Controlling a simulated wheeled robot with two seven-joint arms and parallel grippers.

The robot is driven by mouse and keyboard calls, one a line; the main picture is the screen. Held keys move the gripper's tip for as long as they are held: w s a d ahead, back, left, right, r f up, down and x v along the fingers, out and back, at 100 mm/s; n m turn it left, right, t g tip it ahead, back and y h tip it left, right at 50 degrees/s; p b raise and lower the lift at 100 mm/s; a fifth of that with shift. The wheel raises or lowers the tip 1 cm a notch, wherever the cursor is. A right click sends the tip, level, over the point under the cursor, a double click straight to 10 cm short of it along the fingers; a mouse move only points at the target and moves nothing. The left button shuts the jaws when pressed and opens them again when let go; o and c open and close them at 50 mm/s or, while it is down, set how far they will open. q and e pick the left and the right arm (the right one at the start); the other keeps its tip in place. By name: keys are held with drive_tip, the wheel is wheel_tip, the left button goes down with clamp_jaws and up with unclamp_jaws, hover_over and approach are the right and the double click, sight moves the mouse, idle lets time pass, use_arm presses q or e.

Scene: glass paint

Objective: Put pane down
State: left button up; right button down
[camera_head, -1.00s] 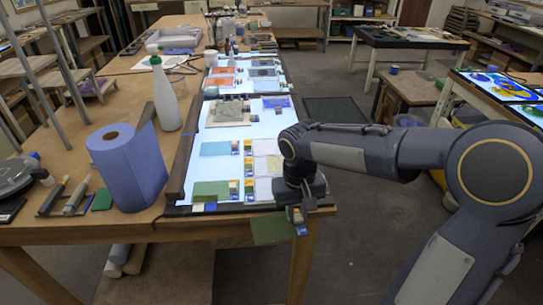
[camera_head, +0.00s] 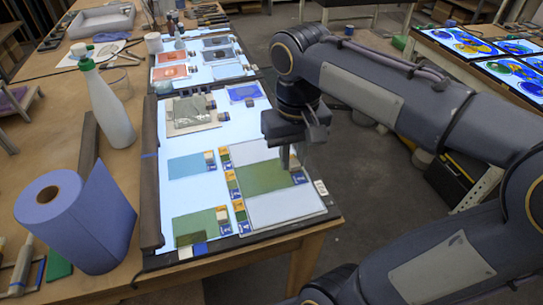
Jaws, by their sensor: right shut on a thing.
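A green glass pane (camera_head: 263,178) with small coloured labels at its edge lies flat at the right column of the lit light table (camera_head: 182,146), between two pale clear panes. The upper pale pane (camera_head: 248,152) and the lower pale pane (camera_head: 287,209) flank it. My right gripper (camera_head: 293,165) points down at the green pane's right end and is shut on it. I cannot tell whether the pane touches the lit surface. My left gripper is not in view.
Another green pane (camera_head: 197,226) and a blue pane (camera_head: 189,166) lie left of the held pane. A blue paper roll (camera_head: 80,222) and a white bottle (camera_head: 107,108) stand on the wooden table to the left. A dark bar (camera_head: 149,180) edges the light table.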

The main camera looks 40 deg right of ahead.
drive_tip(key=w+d+f, duration=0.1)
drive_tip(key=w+f, duration=0.1)
drive_tip(key=w, duration=0.1)
drive_tip(key=w+d+f, duration=0.2)
drive_tip(key=w+f, duration=0.1)
drive_tip(key=w+d+f+p, duration=0.1)
drive_tip(key=w+f, duration=0.1)
drive_tip(key=shift+w+d+f, duration=0.2)
drive_tip(key=shift+w, duration=0.2)
drive_tip(key=shift+w+d+f, duration=0.1)
drive_tip(key=shift+w+f, duration=0.05)
drive_tip(key=shift+f, duration=0.15)
drive_tip(key=shift+w+d+f, duration=0.1)
drive_tip(key=shift+w+f, duration=0.1)
drive_tip(key=shift+f, duration=1.6)
